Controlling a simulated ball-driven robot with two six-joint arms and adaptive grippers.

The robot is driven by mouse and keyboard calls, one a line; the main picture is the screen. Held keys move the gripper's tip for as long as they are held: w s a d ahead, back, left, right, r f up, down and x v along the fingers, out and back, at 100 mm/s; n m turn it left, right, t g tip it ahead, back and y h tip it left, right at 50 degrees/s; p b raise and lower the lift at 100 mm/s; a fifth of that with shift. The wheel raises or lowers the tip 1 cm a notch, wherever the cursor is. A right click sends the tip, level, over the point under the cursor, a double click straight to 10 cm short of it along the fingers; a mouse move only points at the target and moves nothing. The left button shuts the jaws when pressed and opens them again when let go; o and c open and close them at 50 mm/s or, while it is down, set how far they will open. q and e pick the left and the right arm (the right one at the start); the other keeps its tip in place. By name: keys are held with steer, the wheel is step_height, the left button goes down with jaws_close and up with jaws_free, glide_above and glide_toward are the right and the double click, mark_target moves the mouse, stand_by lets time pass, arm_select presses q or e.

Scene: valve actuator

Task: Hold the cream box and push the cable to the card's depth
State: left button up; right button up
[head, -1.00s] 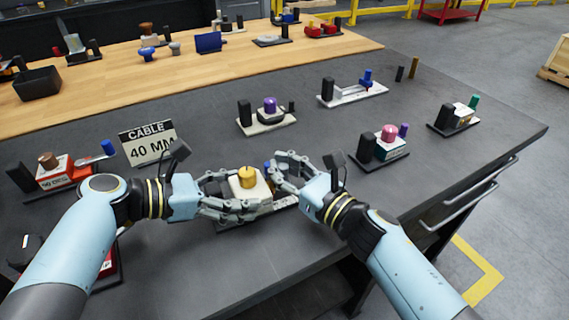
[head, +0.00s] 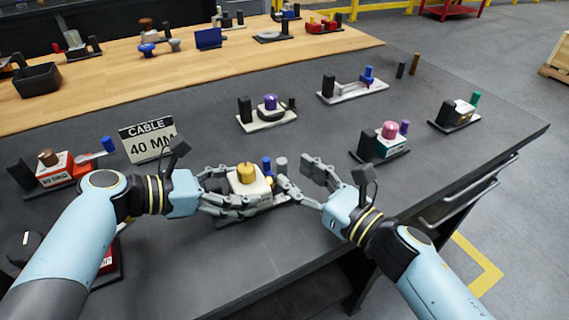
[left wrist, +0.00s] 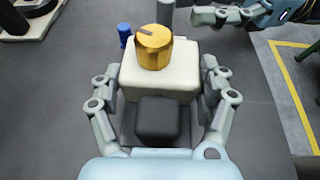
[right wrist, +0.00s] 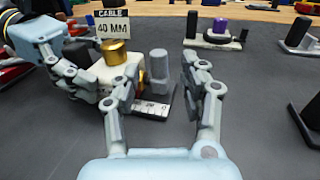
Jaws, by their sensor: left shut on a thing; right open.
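The cream box (head: 262,187) has a gold knob (head: 246,172) on top and stands on a base at the table's front. My left gripper (left wrist: 160,76) is shut on the box, one finger along each side. A blue post (head: 267,164) and a grey post (head: 281,164) stand behind the box. My right gripper (head: 296,172) is open and empty, right of the box. The right wrist view shows the grey post (right wrist: 158,64) and a marked scale (right wrist: 152,107) beside the box. I cannot tell which part is the cable. The card (head: 148,143) reads CABLE 40 MM.
A red-and-white device (head: 62,172) stands to the left. A device with a purple knob (head: 270,104) stands behind, and one with a pink knob (head: 389,131) stands to the right. The dark table is clear between the card and the purple-knob device.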

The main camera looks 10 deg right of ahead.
arm_select(q)
steer(key=shift+s+f, duration=0.1)
steer(key=shift+s, duration=0.05)
arm_select(e)
steer(key=v, duration=0.7)
arm_select(q)
steer(key=o, duration=1.6)
